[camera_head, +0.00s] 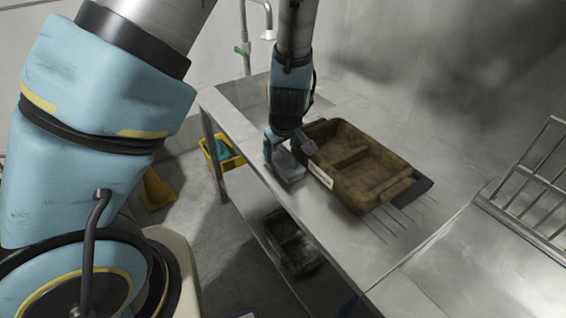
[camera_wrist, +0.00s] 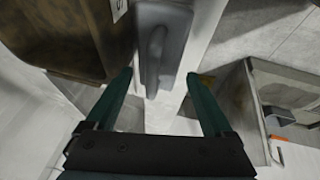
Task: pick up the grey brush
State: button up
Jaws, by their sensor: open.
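The grey brush (camera_head: 287,166) lies on the steel table near its front edge, just left of a brown tray. In the wrist view the brush (camera_wrist: 160,45) shows as a grey block with a raised handle bar along its top. My gripper (camera_head: 288,145) is over the far end of the brush in the head view and partly hides it. In the wrist view my gripper (camera_wrist: 160,82) is open. Its two green fingers stand either side of the brush's near end, with the handle lined up between them. I cannot tell whether the fingers touch the brush.
The brown tray (camera_head: 340,181) stands close beside the brush and on a dark flat piece (camera_head: 410,187). A wire rack (camera_head: 535,190) is at the right. A yellow bucket (camera_head: 228,158) stands on the floor beyond the table.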

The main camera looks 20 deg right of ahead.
aim_at(280, 156)
jog(key=shift+p+x, duration=0.65)
jog(key=shift+x, duration=1.9)
jog(key=shift+w, duration=0.15)
jog(key=shift+c, duration=0.3)
jog(key=shift+r, duration=0.1)
jog(key=c, duration=1.1)
jog(key=shift+r, duration=0.1)
notch_tip(280, 156, up, 10)
jog(key=shift+f, duration=0.1)
jog(key=shift+b, duration=0.3)
